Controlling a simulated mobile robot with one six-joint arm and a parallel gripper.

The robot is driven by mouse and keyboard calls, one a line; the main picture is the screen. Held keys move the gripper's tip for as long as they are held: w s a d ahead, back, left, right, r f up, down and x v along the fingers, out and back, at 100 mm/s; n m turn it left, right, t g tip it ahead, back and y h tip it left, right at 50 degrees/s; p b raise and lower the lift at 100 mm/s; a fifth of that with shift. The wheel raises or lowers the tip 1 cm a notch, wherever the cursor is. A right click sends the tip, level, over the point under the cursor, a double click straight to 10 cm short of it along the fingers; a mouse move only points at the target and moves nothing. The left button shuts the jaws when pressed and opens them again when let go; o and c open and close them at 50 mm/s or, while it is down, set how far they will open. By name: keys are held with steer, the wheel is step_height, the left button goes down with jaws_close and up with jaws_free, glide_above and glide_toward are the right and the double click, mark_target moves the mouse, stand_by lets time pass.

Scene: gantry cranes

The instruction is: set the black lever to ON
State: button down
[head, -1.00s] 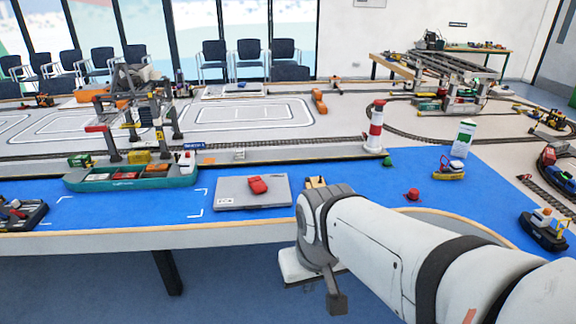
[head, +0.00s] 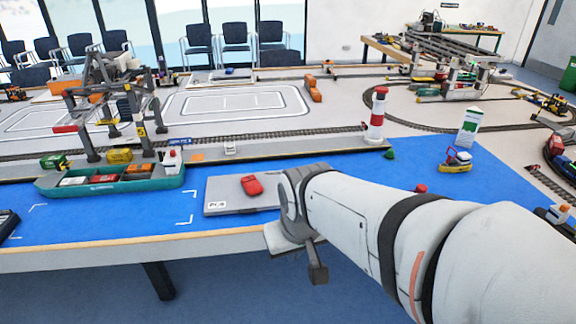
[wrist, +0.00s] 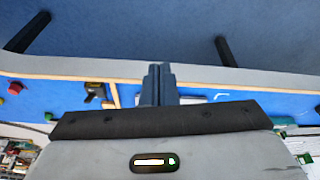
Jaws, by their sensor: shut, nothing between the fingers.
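A small black part (wrist: 95,92) with a tan piece beside it stands on the blue table top, left of my fingers in the wrist view. It may be the black lever, but it is too small to read its position or any ON mark. In the head view my arm hides that spot. My gripper (wrist: 158,70) has its two dark fingers together and empty, over the table edge and apart from the black part.
A red-and-white lighthouse (head: 376,120) and a red buoy (wrist: 14,88) stand nearby.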

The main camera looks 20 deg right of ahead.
steer(key=w+d+f+m+t+h+b, duration=0.25)
steer(key=w+d+f+t+b, duration=0.75)
steer(key=w+d+f+b, duration=0.7)
steer(key=s+d+f+t+h+b, duration=0.1)
steer(key=s+d+f+t+b, duration=0.3)
steer(key=d+f+t+b, duration=0.4)
steer(key=t+b, duration=0.1)
steer(key=b, duration=0.5)
steer(key=shift+f+t+h+b, duration=0.3)
steer(key=shift+f+h, duration=0.05)
steer(key=shift+w+n, duration=0.1)
steer(key=shift+n, duration=0.15)
